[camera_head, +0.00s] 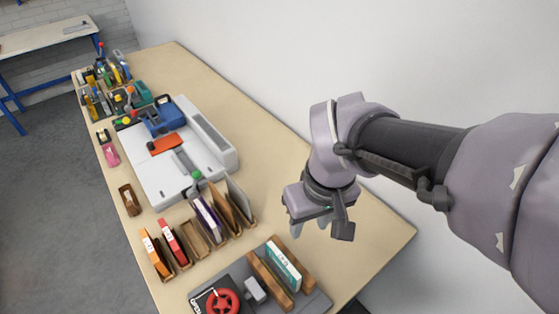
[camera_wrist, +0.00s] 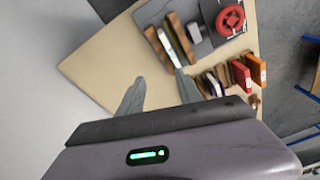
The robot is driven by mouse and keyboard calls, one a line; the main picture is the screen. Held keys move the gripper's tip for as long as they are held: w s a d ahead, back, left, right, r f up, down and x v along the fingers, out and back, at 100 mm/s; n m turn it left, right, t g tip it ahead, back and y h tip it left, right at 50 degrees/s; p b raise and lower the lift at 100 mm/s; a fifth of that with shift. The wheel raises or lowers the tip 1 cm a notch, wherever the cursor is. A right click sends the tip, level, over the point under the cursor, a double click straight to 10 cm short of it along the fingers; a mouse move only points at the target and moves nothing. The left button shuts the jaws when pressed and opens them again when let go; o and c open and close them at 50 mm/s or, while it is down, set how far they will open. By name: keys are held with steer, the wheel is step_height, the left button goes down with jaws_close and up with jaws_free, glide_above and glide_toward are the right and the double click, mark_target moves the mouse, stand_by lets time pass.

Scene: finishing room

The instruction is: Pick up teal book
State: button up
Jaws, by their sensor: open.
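The teal book (camera_head: 284,263) stands upright between two wooden blocks on a dark grey board at the near end of the table. Its white label faces the camera in the head view. In the wrist view the teal book (camera_wrist: 172,48) shows edge-on between the wooden blocks, beyond the fingers. My gripper (camera_head: 322,228) is open and empty. It hangs above the table, up and to the right of the book in the head view. In the wrist view its fingers (camera_wrist: 160,90) are spread, with the right fingertip appearing near the lower end of the book holder.
A red wheel (camera_head: 222,302) and a small grey block (camera_head: 254,290) sit on the board beside the holder. Orange, red and purple books (camera_head: 208,217) stand in wooden slots behind it. A white machine (camera_head: 175,155) lies farther back. The table is bare near the wall.

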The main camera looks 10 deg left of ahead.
steer(key=a+f+n+g+h, duration=0.1)
steer(key=a+f+n, duration=0.2)
steer(key=a+n, duration=0.15)
steer(key=b, duration=0.4)
glide_above(283, 260)
steer(key=shift+m, duration=0.45)
step_height(283, 260, down, 11)
steer(key=shift+d+f, duration=0.1)
steer(key=shift+f, duration=0.05)
step_height(283, 260, down, 6)
steer(key=b, duration=0.3)
jaws_close()
